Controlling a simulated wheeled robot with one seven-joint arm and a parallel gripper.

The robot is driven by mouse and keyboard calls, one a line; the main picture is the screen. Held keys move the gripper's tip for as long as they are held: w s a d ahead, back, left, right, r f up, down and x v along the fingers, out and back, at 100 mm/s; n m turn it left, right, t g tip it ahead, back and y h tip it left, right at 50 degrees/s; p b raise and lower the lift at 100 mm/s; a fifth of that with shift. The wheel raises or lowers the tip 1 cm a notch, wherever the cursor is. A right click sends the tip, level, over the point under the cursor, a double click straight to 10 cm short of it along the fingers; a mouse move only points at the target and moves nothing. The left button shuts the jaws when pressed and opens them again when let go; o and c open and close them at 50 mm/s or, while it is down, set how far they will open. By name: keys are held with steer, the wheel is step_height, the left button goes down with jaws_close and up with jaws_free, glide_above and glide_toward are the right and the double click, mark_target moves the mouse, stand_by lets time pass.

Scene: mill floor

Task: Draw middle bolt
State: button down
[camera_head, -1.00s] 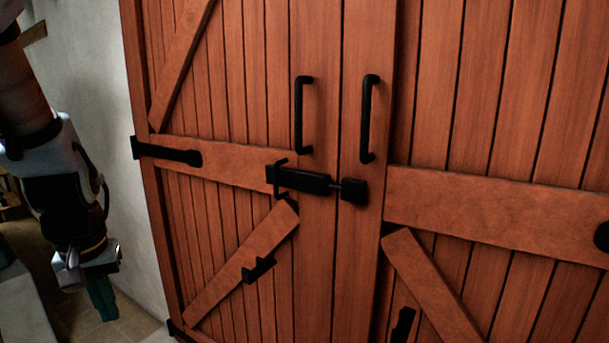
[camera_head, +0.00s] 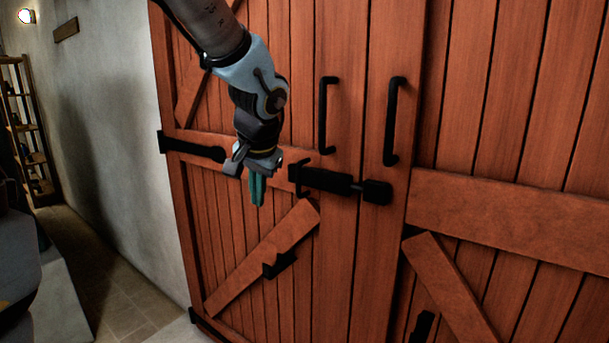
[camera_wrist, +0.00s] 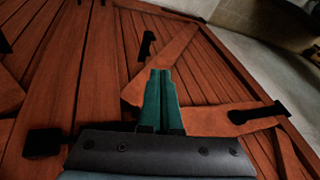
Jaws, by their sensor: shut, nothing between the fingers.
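The middle bolt (camera_head: 328,180) is a black slide bolt on the left leaf of the brown double door. Its rod runs right into a black keeper (camera_head: 377,192) on the right leaf, across the seam. A thin upright handle (camera_head: 300,176) stands at the bolt's left end. My gripper (camera_head: 257,203) points down just left of the bolt, apart from it in the picture, with its green fingers together and empty. In the wrist view the closed fingers (camera_wrist: 160,75) point along the door. The keeper shows there at the lower left (camera_wrist: 42,143); the bolt's body is hidden.
Two black pull handles, left (camera_head: 326,115) and right (camera_head: 391,121), rise above the bolt. A black bracket (camera_head: 279,265) sits lower on the left leaf. A strap hinge (camera_head: 193,147) is at the left edge. A shelf (camera_head: 29,130) stands far left, past open floor.

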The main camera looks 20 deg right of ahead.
steer(key=s+d+r+m+t+h, duration=0.1)
steer(key=s+d+r, duration=0.1)
steer(key=d+r, duration=0.2)
steer(key=s+d+r+m, duration=0.2)
steer(key=d+r, duration=0.1)
steer(key=d, duration=0.5)
steer(key=shift+r+t+h, duration=0.35)
steer(key=shift+t+h, duration=0.05)
steer(key=shift+s+p, duration=0.1)
steer(key=shift+p, duration=0.2)
steer(key=w+f+p, duration=0.4)
steer(key=w+f, duration=0.4)
steer(key=w, duration=0.1)
steer(key=shift+w+d, duration=0.25)
steer(key=shift+d, duration=0.15)
steer(key=w+a, duration=0.2)
steer(key=w, duration=0.3)
steer(key=shift+a, duration=0.4)
